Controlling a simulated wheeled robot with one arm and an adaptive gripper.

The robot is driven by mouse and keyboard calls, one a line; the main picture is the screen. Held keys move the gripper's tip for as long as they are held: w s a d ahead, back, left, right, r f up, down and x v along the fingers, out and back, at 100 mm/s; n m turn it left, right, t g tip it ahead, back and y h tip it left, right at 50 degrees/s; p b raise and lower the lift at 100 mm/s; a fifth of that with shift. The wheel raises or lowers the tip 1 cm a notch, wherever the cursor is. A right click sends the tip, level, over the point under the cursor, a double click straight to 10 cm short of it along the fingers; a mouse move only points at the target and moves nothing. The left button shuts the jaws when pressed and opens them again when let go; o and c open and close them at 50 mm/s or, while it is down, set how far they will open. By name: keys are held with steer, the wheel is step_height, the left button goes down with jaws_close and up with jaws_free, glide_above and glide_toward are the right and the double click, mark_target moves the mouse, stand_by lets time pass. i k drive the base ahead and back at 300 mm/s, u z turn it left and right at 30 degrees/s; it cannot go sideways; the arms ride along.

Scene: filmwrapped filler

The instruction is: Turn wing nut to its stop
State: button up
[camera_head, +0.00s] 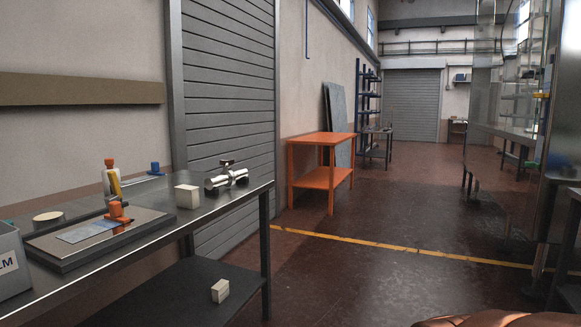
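A shiny metal fitting (238,179) with a horizontal cylindrical body lies near the far right end of the metal bench. A small dark wing-shaped piece (227,162) sits on top of it and looks like the wing nut. It is too small to tell how far it is turned. My gripper is not in view.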

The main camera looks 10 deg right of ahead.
mark_target(226, 162)
steer(key=z, duration=0.6)
steer(key=i, duration=1.55)
steer(key=u, duration=1.45)
steer(key=i, duration=0.7)
steer(key=u, duration=0.7)
